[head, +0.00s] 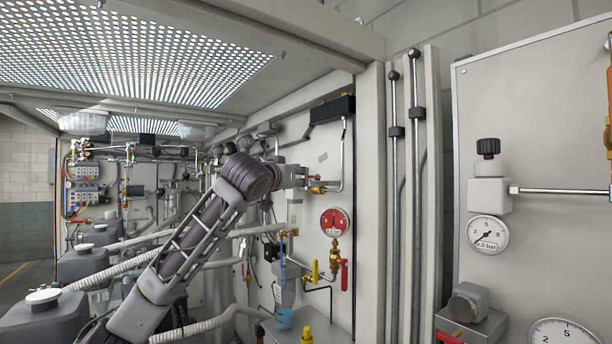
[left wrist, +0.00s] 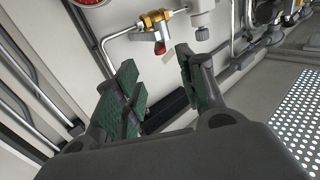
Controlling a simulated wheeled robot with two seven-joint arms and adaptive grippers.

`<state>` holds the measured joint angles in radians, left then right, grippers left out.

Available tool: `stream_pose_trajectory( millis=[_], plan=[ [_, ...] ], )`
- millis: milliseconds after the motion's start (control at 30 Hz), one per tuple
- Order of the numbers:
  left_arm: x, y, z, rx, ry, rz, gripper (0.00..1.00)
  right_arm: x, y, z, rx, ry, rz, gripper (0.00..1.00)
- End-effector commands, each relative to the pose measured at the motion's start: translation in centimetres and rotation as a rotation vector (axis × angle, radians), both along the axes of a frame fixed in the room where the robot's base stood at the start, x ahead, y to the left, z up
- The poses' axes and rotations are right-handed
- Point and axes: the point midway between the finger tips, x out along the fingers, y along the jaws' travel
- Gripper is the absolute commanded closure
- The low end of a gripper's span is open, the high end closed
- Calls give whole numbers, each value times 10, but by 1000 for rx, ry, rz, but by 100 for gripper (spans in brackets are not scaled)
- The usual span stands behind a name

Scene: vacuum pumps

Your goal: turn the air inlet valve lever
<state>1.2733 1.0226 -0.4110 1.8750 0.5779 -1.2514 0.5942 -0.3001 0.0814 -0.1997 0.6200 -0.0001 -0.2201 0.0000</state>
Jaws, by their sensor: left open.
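A small valve with brass fittings and a red lever (left wrist: 160,47) sits on a metal pipe in the left wrist view. In the head view the same red lever (head: 316,190) looks small, just right of my left gripper (head: 292,176). My left gripper (left wrist: 157,60) is open, with green pads on both fingers. In the wrist view the lever appears between and just beyond the fingertips; nothing is held. I cannot tell whether a finger touches it. My right gripper is not in view.
A red gauge (head: 335,222) is below the valve, with yellow (head: 315,272) and red (head: 344,275) handles lower. A black box (head: 332,108) is above, with a bent pipe (head: 342,160) running down. Vertical rods (head: 394,200) stand to the right. Hoses and grey tanks (head: 82,265) fill the left.

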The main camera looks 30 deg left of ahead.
Motion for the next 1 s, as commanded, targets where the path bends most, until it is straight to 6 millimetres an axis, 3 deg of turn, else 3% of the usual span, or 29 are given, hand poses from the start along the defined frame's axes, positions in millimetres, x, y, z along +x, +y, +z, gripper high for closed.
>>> stream_pose_trajectory(
  millis=[600,1000],
  plan=[
    [73,16,3,0,0,0,60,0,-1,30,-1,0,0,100],
    [93,20,1,1,-1,1,60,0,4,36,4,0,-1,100]
  ],
)
